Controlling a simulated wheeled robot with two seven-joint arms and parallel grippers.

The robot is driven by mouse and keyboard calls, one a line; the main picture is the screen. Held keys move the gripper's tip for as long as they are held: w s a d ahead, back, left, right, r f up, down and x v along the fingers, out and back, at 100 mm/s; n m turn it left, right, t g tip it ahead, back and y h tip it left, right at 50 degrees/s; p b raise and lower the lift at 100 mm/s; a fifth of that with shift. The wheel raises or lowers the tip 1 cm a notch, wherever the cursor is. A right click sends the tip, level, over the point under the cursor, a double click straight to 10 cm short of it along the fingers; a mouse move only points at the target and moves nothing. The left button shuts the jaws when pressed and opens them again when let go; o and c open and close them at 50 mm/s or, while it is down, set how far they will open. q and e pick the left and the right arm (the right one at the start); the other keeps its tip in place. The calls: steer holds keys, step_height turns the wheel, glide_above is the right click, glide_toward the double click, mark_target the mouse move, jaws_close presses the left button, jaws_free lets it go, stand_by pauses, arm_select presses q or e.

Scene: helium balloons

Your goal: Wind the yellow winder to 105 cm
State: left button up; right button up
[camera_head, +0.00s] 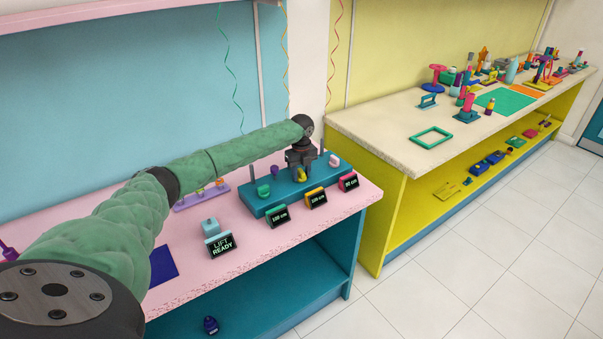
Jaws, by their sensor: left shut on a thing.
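The yellow winder (301,175) sits in the middle of a teal stand (273,203) on the pink table. My left gripper (300,168) reaches down from above and is shut on the yellow winder, hiding much of it. A yellow-framed display (316,198) in front of it shows a number in cm, too small to read surely. A yellow-orange ribbon (285,50) hangs above, its lower end hidden near my arm. My right gripper is not in view.
A green winder (263,191) and a pink winder (334,161) flank the yellow one, with green (278,216) and pink (348,182) displays. A "LIFT READY" sign (221,244) stands left. A cluttered yellow bench (390,145) stands right.

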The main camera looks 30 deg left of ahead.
mark_target(301, 171)
arm_select(q)
steer(key=shift+r+m, duration=0.1)
steer(key=shift+m, duration=1.1)
steer(key=o, duration=0.7)
steer(key=shift+m, duration=0.3)
step_height(301, 171, up, 7)
steer(key=p, duration=0.5)
steer(key=shift+f+b, duration=1.2)
steer(key=shift+f, duration=2.4)
steer(key=shift+c, duration=0.5)
